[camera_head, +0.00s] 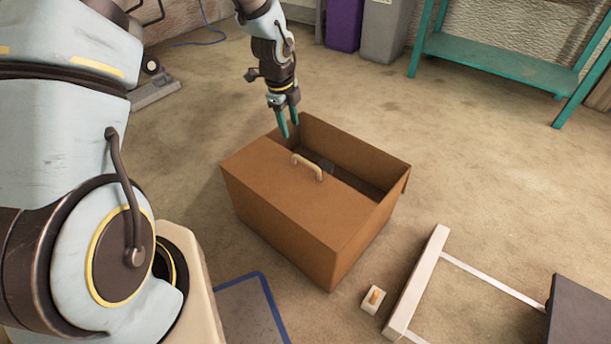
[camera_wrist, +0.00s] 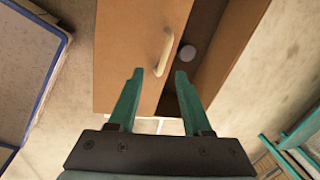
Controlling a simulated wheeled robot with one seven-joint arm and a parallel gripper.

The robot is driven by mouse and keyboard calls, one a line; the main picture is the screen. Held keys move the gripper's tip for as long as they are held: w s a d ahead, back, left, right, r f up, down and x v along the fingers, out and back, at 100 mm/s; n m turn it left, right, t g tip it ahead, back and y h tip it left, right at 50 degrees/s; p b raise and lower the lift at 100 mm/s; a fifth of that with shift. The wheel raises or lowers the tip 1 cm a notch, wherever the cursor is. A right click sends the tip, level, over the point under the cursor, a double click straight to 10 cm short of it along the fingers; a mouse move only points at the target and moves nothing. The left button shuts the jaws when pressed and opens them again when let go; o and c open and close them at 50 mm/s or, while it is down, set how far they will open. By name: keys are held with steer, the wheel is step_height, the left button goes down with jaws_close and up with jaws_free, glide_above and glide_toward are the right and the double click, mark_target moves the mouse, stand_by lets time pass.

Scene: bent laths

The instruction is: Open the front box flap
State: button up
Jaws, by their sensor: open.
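The brown box (camera_head: 275,225) stands on the floor in the middle of the head view. Its front flap (camera_head: 290,190) lies flat and shut over the near half of the top; it also shows in the wrist view (camera_wrist: 122,60). A pale curved handle (camera_head: 307,167) sits on the flap near its free edge, and in the wrist view (camera_wrist: 165,48). The far half of the box is open, with a dark interior. My gripper (camera_head: 290,130) is open and empty, pointing down at the box's far left corner. Its fingers (camera_wrist: 160,73) are apart from the handle in the wrist view.
A round grey thing (camera_wrist: 188,53) shows inside the box. A blue-edged mat (camera_head: 245,310), a small white block with an orange peg (camera_head: 372,299) and a white beam (camera_head: 418,285) lie nearby. A teal bench (camera_head: 500,60) stands at back right.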

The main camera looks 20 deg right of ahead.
mark_target(307, 162)
steer(key=d+f+b, duration=0.1)
steer(key=f, duration=0.4)
steer(key=d+f+m+b, duration=0.1)
steer(key=d+f, duration=0.1)
steer(key=f, duration=0.2)
steer(key=d+f+m+b, duration=0.1)
steer(key=d+f, duration=0.1)
steer(key=f, duration=0.3)
steer(key=shift+s+f, duration=0.1)
steer(key=shift+f, duration=0.2)
steer(key=shift+c, duration=0.3)
jaws_close()
stand_by(0.5)
